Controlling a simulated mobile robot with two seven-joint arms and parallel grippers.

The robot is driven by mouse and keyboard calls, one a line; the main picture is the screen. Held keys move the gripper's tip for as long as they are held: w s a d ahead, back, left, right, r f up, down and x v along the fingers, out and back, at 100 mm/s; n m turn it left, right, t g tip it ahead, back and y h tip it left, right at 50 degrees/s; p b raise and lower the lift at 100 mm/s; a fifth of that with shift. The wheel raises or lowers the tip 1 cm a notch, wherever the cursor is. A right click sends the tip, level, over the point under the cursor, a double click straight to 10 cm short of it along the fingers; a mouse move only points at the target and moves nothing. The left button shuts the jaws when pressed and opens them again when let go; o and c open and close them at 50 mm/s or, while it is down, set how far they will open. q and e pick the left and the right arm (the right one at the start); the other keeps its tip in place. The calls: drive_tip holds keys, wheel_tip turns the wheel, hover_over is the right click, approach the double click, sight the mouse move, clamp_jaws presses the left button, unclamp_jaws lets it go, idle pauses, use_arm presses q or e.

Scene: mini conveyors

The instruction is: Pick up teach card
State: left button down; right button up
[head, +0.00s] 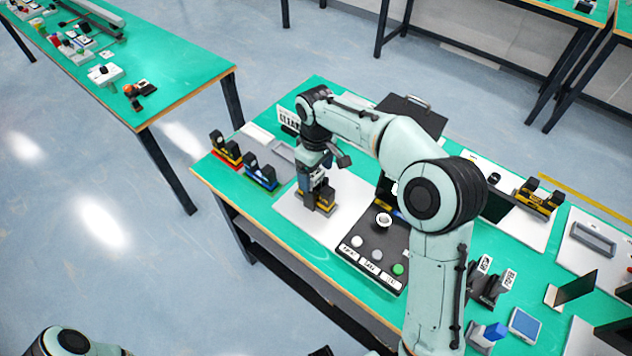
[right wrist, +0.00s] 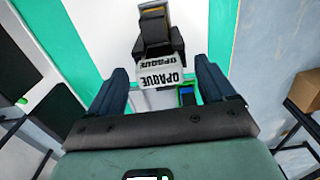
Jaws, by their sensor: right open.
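A pale card marked OPAQUE (right wrist: 162,78) shows between the fingers of my right gripper (right wrist: 160,85) in the right wrist view; I take it as the teach card. It is at a black holder (right wrist: 155,32). The fingers are open, one on each side of the card, with gaps. In the head view my right gripper (head: 316,190) points down over a black and yellow block (head: 326,201) on a white board (head: 345,190); the card cannot be made out there. Part of my left arm (head: 68,343) shows at the bottom left; its gripper is not seen.
A black button panel (head: 372,257) with white and green buttons stands right of the gripper on the green table. Red-based (head: 226,152) and blue-based (head: 260,173) black blocks and a grey tray (head: 282,153) lie to the left. Two labelled cards in black stands (head: 487,283) are at the right.

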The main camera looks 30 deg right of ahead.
wheel_tip(320, 180, down, 2)
drive_tip(key=c, duration=1.1)
drive_tip(key=shift+o, duration=0.2)
drive_tip(key=shift+r, duration=0.1)
